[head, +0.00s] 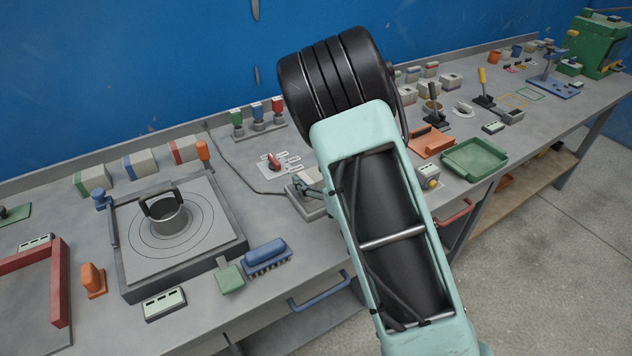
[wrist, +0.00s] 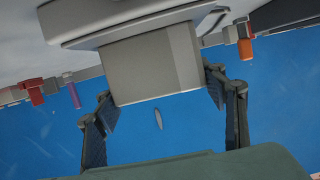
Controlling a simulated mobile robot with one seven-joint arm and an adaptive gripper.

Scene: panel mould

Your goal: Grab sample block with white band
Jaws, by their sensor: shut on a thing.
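In the wrist view my gripper (wrist: 161,97) has one dark finger on each side of a grey block (wrist: 140,72) and is shut on it. The block has a slightly lighter strip (wrist: 186,58) along its right end; I cannot tell for sure that this is the white band. In the head view my arm hides my gripper and the held block. Several pale blocks (head: 451,80) stand at the back, right of my arm. Three others at the back left have green (head: 92,180), blue (head: 141,164) and red (head: 187,149) bands.
A blue brush (head: 266,255) lies at the front. A green tray (head: 475,158) and an orange holder (head: 431,141) are right of my arm. A blue wall (head: 150,70) runs behind the bench.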

